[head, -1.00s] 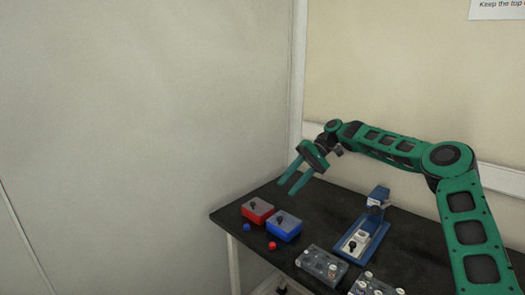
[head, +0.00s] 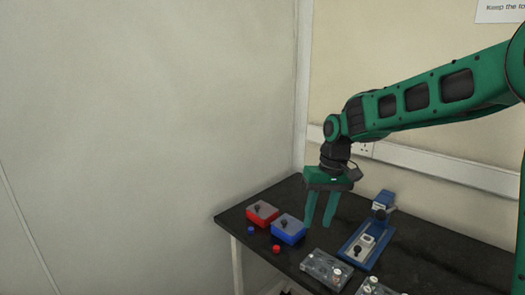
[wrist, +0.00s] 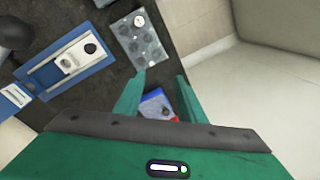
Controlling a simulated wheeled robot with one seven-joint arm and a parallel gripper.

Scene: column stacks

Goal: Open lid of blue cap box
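The blue cap box (head: 289,231) sits on the dark table, with a grey lid and a dark knob on top; its lid looks closed. In the wrist view the blue box (wrist: 154,103) shows partly between my fingers, the rest hidden behind my gripper. My gripper (head: 319,224) points down with its two green fingers apart and empty. In the head view it hangs just right of the blue box, seemingly above the table. In the wrist view my gripper (wrist: 158,88) also shows open.
A red box (head: 262,214) with a similar lid stands left of the blue one. A small blue cap (head: 251,230) and a red cap (head: 276,249) lie in front. A blue fixture (head: 366,245) and a grey tray (head: 326,269) stand to the right.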

